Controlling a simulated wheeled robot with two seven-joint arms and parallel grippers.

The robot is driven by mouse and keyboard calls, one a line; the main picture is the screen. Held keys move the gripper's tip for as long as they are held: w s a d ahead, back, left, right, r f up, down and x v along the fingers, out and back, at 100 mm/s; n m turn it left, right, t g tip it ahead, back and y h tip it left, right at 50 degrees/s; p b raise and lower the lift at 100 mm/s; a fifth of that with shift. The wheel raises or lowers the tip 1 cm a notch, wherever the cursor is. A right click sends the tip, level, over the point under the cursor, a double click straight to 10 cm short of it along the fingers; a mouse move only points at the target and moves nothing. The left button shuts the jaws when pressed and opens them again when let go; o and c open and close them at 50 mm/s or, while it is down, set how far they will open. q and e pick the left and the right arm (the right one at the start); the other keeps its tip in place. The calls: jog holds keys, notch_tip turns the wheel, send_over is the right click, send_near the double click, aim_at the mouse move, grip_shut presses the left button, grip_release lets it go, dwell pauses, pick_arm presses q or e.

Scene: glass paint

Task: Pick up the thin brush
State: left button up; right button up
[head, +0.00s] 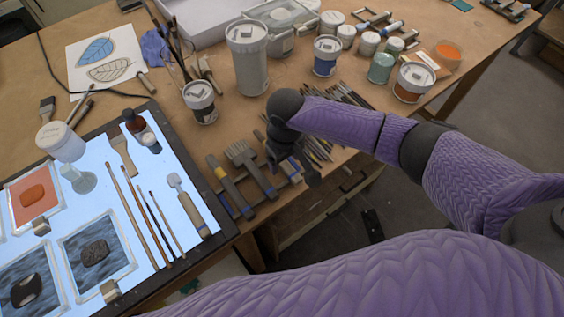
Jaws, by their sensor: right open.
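Several slim brushes lie on the lit panel (205,240) at the left. The slimmest-looking thin brush (167,224) lies at the right of this group, beside two longer brushes (133,217). My right gripper (301,176) points down over the tools at the table's front edge, well to the right of the panel. It is open; its fingers are small and dark, and I see nothing held. My wrist hides part of the tools under it. My left gripper is not in view.
A scraper (186,205) lies right of the thin brush. Wide brushes (252,168) and slim tools (345,97) lie around my right gripper. Framed panes (96,248) lie left of the brushes.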

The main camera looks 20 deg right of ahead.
aim_at(285, 163)
jog(key=shift+f, duration=0.5)
jog(key=c, duration=0.9)
grip_shut()
notch_tip(285, 163, up, 10)
jog(key=p, duration=0.2)
jog(key=shift+p, duration=0.35)
